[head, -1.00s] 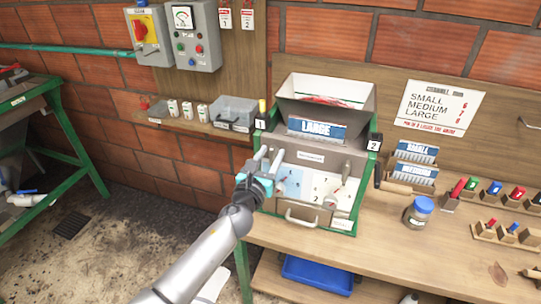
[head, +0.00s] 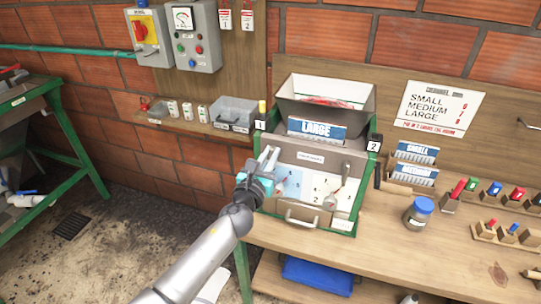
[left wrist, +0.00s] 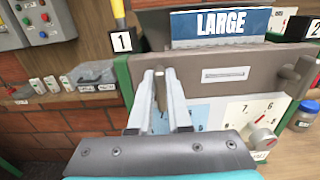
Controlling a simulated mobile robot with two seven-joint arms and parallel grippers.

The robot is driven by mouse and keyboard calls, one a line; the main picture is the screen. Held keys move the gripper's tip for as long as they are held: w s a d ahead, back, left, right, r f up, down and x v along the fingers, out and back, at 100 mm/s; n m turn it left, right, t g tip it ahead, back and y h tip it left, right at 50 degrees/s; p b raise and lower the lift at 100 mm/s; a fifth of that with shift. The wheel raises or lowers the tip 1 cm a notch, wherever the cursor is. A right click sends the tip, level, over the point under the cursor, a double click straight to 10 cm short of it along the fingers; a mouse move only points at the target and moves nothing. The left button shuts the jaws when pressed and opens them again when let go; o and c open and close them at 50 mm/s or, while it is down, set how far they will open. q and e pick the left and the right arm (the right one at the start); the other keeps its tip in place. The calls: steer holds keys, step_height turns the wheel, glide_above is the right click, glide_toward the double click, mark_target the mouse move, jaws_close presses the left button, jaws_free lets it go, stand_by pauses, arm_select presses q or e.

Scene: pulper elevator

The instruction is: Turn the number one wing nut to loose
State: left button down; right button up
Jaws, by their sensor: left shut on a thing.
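The grey machine (head: 345,152) stands on the bench, with a "1" label (head: 260,125) at its left and a "2" label (head: 374,142) at its right. My left gripper (head: 269,156) is at the machine's left front, just below the "1" label. In the left wrist view its fingers (left wrist: 160,78) are closed around a small part, taken as the number one wing nut (left wrist: 158,91). Most of that part is hidden between the fingers. A similar knob (left wrist: 298,69) stands free at the panel's right end. My right gripper is not in view.
Below the panel is a dial plate with a red-tipped pointer (left wrist: 264,139). A "LARGE" plate (head: 317,130) stands in front of the hopper. A shelf with a clear bin (head: 235,112) is at the left.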

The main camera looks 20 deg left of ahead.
arm_select(q)
steer(key=shift+s+f+n, duration=0.1)
steer(key=shift+f+n, duration=0.15)
steer(key=shift+n, duration=0.05)
steer(key=n, duration=0.5)
steer(key=a+f+n+b, duration=0.1)
steer(key=n, duration=0.5)
steer(key=n+b, duration=0.1)
steer(key=n, duration=0.5)
steer(key=shift+a+f, duration=0.15)
steer(key=shift+f, duration=0.25)
stand_by(0.4)
steer(key=c, duration=1.1)
jaws_free()
steer(key=shift+o, duration=1.2)
steer(key=shift+r, duration=0.2)
